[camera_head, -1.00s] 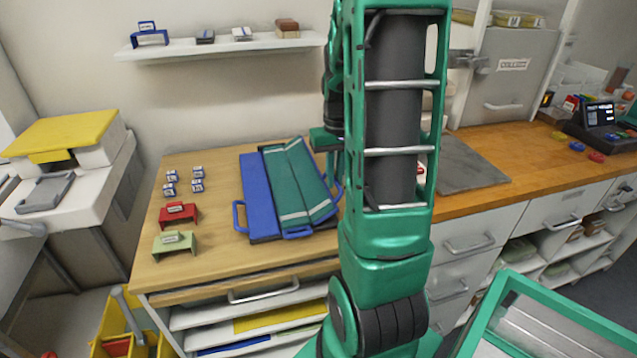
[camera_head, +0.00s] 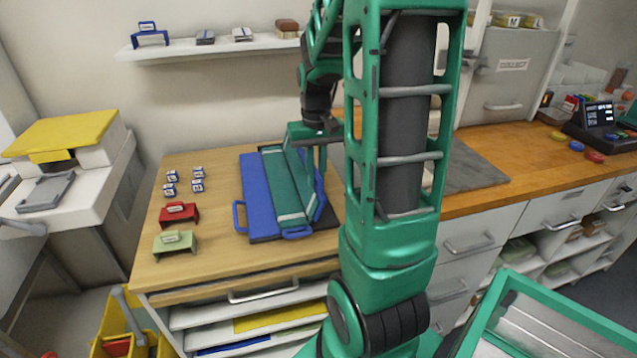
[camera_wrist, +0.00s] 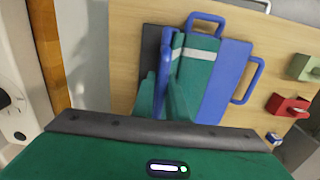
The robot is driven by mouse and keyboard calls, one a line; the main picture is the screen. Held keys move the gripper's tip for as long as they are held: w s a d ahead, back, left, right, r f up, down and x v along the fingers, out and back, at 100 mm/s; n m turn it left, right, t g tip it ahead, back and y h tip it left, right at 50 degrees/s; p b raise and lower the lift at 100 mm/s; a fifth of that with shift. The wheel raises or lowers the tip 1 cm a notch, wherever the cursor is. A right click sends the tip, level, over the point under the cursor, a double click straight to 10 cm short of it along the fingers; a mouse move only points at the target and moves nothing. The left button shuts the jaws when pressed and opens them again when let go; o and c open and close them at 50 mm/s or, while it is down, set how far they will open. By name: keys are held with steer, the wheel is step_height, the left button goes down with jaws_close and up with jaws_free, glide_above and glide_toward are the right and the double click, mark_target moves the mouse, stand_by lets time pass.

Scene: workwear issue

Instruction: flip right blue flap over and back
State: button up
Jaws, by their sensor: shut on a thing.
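The blue folding board lies on the wooden worktop. Its left blue flap (camera_head: 258,190) lies flat. A green garment (camera_head: 280,178) with a pale stripe lies over the middle. The right blue flap (camera_head: 320,196) is tilted up at the garment's right side; it shows nearly edge-on in the wrist view (camera_wrist: 165,80). My gripper (camera_head: 313,166) is at this flap's outer side, shut on it. The exact grip point is partly hidden by the fingers.
A red stand (camera_head: 178,212), a green stand (camera_head: 174,242) and several small labelled blocks (camera_head: 184,182) stand left of the board. A shelf (camera_head: 220,46) is on the wall behind. A grey mat (camera_head: 475,168) lies on the right.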

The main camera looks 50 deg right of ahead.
steer(key=shift+o, duration=0.4)
steer(key=shift+w+a, duration=0.35)
steer(key=shift+a, duration=0.25)
steer(key=shift+o, duration=0.5)
steer(key=shift+w+a+r, duration=0.2)
steer(key=shift+w+r, duration=0.45)
steer(key=shift+w, duration=0.2)
steer(key=shift+o, duration=0.6)
steer(key=shift+w+a+r, duration=0.3)
steer(key=shift+w+a, duration=0.2)
steer(key=shift+a, duration=0.3)
steer(key=shift+o, duration=0.9)
steer(key=shift+w+a+f, duration=0.2)
steer(key=shift+w+a, duration=0.05)
steer(key=shift+a, duration=0.4)
steer(key=shift+w+a+f, duration=0.15)
steer(key=shift+w+a, duration=0.05)
steer(key=shift+a, duration=0.4)
steer(key=o, duration=0.7)
steer(key=shift+w+a+f, duration=0.3)
steer(key=shift+a+f, duration=0.2)
steer(key=shift+a, duration=0.3)
steer(key=o, duration=0.5)
steer(key=shift+w+a+f, duration=0.15)
steer(key=shift+a+f, duration=0.05)
steer(key=shift+a, duration=0.05)
steer(key=shift+c, duration=0.2)
steer(key=shift+d+r, duration=0.1)
steer(key=shift+d, duration=0.05)
